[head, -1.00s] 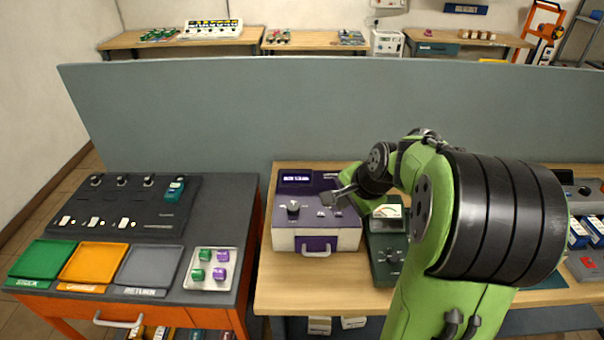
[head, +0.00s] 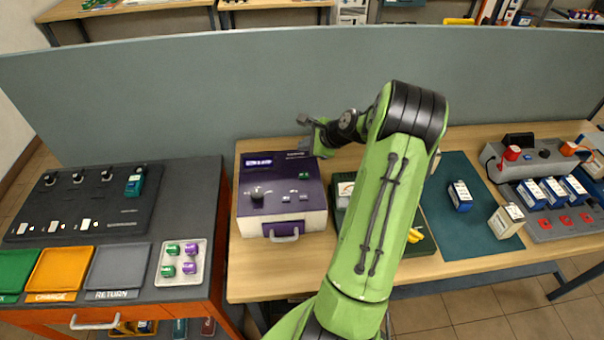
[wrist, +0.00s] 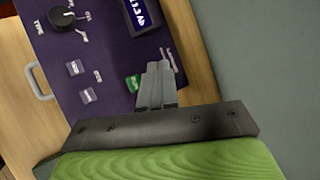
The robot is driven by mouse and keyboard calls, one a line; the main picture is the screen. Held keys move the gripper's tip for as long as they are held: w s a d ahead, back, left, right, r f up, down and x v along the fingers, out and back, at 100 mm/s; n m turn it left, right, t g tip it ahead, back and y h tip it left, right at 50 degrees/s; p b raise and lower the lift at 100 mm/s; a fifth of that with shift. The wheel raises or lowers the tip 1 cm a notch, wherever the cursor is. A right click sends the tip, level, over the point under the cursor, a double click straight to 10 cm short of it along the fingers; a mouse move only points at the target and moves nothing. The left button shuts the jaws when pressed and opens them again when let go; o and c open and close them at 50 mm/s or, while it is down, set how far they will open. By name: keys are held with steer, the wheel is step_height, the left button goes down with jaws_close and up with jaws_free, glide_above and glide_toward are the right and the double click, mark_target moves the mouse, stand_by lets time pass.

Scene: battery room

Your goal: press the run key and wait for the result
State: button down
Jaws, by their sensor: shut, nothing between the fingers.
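The purple tester (head: 315,205) stands on the wooden bench, with a knob (head: 257,192), a lit display (head: 259,162) and several small keys on top. A green key (head: 303,176) sits on its right side and also shows in the wrist view (wrist: 132,83); its label is too small to read. Two greyish keys (wrist: 74,68) lie to its left there. The wrist view shows part of the lit display (wrist: 142,14), with digits not clearly legible. My gripper (head: 302,121) is shut and empty near the tester's back right edge. Its fingertips (wrist: 158,66) appear beside the green key, apparently clear of it.
A green meter box (head: 424,245) stands right of the tester, partly behind my arm. A grey-green partition (head: 200,95) rises behind the bench. A dark mat (head: 478,235) holds battery packs, with a charger (head: 540,157) beyond. Trays stand on the left cabinet.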

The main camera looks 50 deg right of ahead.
mark_target(306, 176)
step_height(306, 176, down, 8)
steer(key=b, duration=0.7)
steer(key=shift+f, duration=0.35)
stand_by(1.2)
steer(key=shift+f, duration=0.35)
steer(key=shift+f+b, duration=0.3)
steer(key=shift+f, duration=0.1)
stand_by(0.5)
steer(key=shift+r+p, duration=0.8)
steer(key=shift+r, duration=0.05)
